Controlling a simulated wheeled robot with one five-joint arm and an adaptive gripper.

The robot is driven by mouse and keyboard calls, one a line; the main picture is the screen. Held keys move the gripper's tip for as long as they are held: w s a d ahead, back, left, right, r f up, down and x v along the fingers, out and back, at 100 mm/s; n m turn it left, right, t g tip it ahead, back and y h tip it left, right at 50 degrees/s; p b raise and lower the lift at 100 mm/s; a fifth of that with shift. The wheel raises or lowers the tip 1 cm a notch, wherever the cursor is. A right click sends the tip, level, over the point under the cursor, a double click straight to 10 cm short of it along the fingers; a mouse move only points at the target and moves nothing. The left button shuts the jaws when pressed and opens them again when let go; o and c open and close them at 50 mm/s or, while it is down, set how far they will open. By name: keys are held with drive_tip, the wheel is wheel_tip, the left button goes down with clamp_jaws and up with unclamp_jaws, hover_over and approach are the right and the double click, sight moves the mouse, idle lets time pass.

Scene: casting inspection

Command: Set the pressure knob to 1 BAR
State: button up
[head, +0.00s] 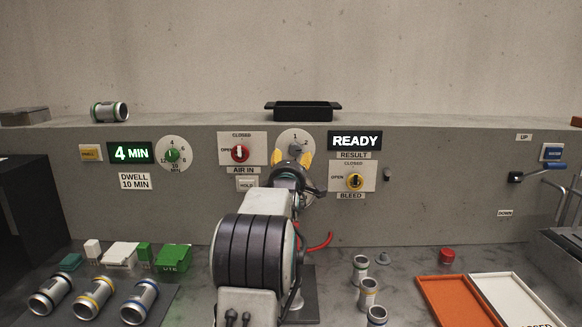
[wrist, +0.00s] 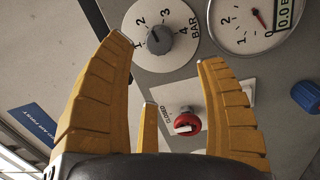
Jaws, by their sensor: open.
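The grey pressure knob (wrist: 160,40) sits on a round white dial marked 1 to 4 BAR, at the top of the wrist view. Its small pointer mark seems to face the upper left, near the 2, but I cannot read it exactly. In the head view the pressure dial (head: 296,136) shows behind my gripper (head: 291,160), which partly covers it and the knob. My gripper (wrist: 166,52) is open and empty. In the wrist view its yellow fingers reach toward the dial, with the knob apart from them and beyond the gap between the tips.
A gauge (wrist: 248,22) has a red needle and a 0.0 readout. The READY display (head: 355,141) is lit. Metal castings (head: 95,298) and an orange tray (head: 455,302) lie below.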

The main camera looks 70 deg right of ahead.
drive_tip(key=shift+v, duration=1.1)
